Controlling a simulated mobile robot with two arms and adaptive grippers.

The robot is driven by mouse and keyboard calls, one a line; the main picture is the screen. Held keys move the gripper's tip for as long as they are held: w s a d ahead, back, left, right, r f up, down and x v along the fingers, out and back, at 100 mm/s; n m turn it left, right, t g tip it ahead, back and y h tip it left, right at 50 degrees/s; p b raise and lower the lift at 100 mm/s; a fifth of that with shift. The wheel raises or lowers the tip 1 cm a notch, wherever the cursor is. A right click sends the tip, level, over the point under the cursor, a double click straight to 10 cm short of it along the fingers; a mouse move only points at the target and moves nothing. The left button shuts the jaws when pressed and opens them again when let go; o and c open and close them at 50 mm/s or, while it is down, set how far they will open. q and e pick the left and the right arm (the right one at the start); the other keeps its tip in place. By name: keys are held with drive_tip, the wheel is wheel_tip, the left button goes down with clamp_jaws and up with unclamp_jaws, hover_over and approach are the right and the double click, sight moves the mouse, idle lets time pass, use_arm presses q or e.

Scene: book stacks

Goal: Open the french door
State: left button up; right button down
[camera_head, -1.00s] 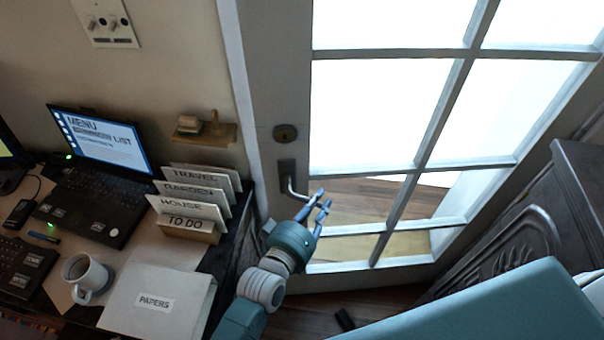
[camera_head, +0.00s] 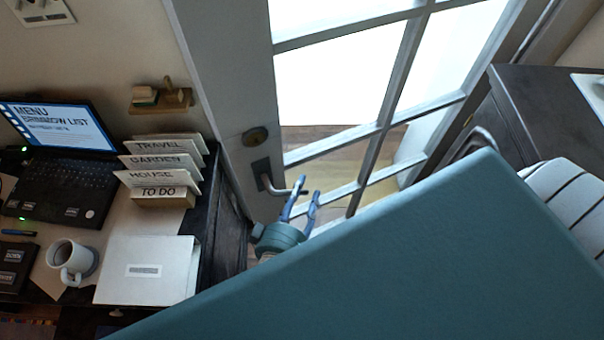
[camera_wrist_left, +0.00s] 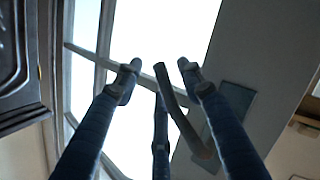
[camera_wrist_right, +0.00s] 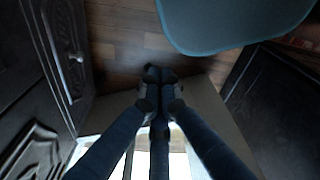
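The french door (camera_head: 224,100) has a grey frame and glass panes, and its latch-side stile appears to sit against the jamb at left. Its lever handle (camera_head: 275,187) points right, below a round lock (camera_head: 255,136). My left gripper (camera_head: 302,187) is open just right of the lever's end. In the left wrist view, the lever (camera_wrist_left: 172,92) lies between the spread fingertips of this gripper (camera_wrist_left: 157,75), with no clear grip on it. My right gripper (camera_wrist_right: 159,98) shows only in its wrist view, with its fingertips together and nothing visible between them.
A desk at left holds a laptop (camera_head: 60,150), a mug (camera_head: 72,260), a papers folder (camera_head: 150,270) and a card sorter (camera_head: 162,172). A small shelf (camera_head: 162,98) hangs above. A dark carved cabinet (camera_head: 540,115) stands at right. My teal body covers the lower right.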

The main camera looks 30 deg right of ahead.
use_arm(q)
drive_tip(key=shift+w+r, duration=0.1)
drive_tip(key=shift+r, duration=0.05)
drive_tip(key=shift+s+a+r, duration=0.1)
drive_tip(key=shift+s+a, duration=0.15)
drive_tip(key=shift+s, duration=0.05)
drive_tip(key=v, duration=1.1)
use_arm(e)
drive_tip(key=shift+s, duration=0.6)
use_arm(q)
drive_tip(key=shift+a, duration=0.15)
